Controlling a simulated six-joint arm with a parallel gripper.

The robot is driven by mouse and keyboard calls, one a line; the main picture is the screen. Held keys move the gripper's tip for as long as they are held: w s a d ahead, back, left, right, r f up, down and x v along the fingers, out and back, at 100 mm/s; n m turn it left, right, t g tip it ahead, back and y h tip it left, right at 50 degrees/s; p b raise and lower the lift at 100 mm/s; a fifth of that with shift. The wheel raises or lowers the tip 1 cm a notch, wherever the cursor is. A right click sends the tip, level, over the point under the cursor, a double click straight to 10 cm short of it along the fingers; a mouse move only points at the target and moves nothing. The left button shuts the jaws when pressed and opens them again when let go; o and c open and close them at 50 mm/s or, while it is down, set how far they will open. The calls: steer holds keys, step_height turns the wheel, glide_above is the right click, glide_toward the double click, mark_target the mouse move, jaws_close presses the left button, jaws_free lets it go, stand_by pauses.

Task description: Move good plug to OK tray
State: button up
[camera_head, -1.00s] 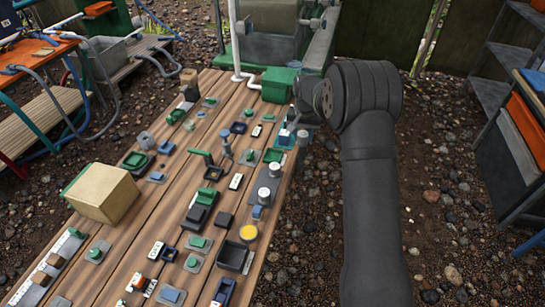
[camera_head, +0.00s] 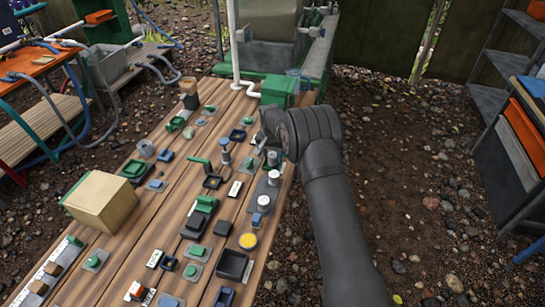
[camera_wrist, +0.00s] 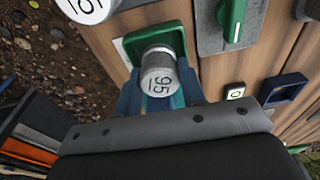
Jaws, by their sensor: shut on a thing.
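My gripper (camera_wrist: 160,84) has its blue fingers shut on a grey cylindrical plug (camera_wrist: 159,76), whose top face is marked 95. In the wrist view the plug is over a green tray (camera_wrist: 122,47). I cannot tell whether it touches the tray floor, and no wording on the tray is readable. In the head view my gripper (camera_head: 264,143) is at the right edge of the table, and my arm hides much of it and the plug. Two white-topped cylinders (camera_head: 273,178) (camera_head: 264,202) stand in front of it; a numbered white top (camera_wrist: 86,8) shows in the wrist view.
A grey plate with a green handle (camera_wrist: 234,18) is behind. Many small parts crowd the table. A cardboard box (camera_head: 103,201) and a green box (camera_head: 280,90) stand on it.

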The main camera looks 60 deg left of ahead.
mark_target(272, 157)
steer(key=shift+f, duration=0.35)
steer(key=shift+f, duration=0.2)
steer(key=o, duration=1)
steer(key=shift+c, duration=0.2)
steer(key=shift+o, duration=0.3)
step_height(272, 157, up, 12)
steer(key=s+d, duration=0.1)
steer(key=shift+r, duration=0.2)
